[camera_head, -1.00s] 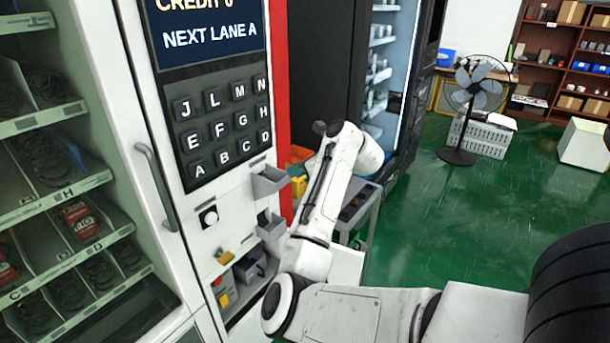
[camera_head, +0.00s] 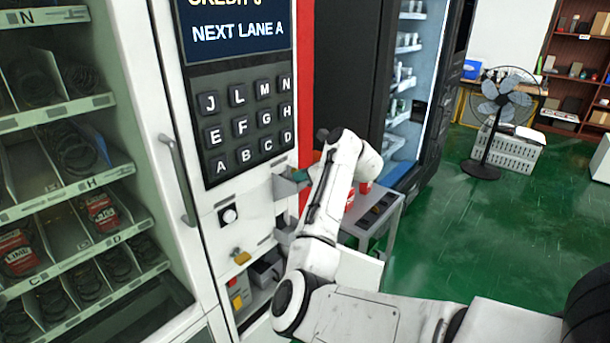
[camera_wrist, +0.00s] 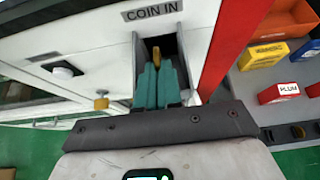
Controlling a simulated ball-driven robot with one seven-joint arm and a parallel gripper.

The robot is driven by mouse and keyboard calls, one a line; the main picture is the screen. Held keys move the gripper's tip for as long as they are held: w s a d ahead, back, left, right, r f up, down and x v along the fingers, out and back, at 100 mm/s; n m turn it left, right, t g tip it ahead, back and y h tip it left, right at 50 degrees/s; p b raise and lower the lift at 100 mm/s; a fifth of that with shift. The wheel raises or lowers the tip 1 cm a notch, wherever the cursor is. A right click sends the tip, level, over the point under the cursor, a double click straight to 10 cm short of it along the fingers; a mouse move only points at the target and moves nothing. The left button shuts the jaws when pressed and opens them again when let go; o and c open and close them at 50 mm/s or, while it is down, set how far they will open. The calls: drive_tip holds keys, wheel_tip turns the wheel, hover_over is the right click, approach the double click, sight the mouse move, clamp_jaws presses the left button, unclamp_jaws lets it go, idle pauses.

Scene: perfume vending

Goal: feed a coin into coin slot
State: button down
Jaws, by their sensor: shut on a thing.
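A gold coin (camera_wrist: 156,56) shows edge-on between my fingertips in the wrist view. My gripper (camera_wrist: 158,76) has teal fingers, shut on the coin. The fingertips and coin are at the mouth of a grey open-sided coin slot (camera_wrist: 139,54) under the COIN IN label (camera_wrist: 152,10). The coin lies in front of the dark opening; whether it touches the inside cannot be told. In the head view, the coin slot (camera_head: 284,188) is a grey holder below the keypad, with a bit of my teal gripper (camera_head: 299,175) at it. My arm hides most of the gripper there.
A keypad (camera_head: 243,128) and a screen reading NEXT LANE A (camera_head: 238,31) are above. A second grey holder (camera_head: 284,233) is below. A cart (camera_head: 377,214) stands right of the machine.

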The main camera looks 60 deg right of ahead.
drive_tip(key=shift+f, duration=0.15)
drive_tip(key=c, duration=1.2)
unclamp_jaws()
drive_tip(key=shift+f, duration=0.1)
drive_tip(key=shift+s, duration=0.1)
drive_tip(key=b+v, duration=0.1)
drive_tip(key=v, duration=1)
drive_tip(key=shift+b, duration=0.3)
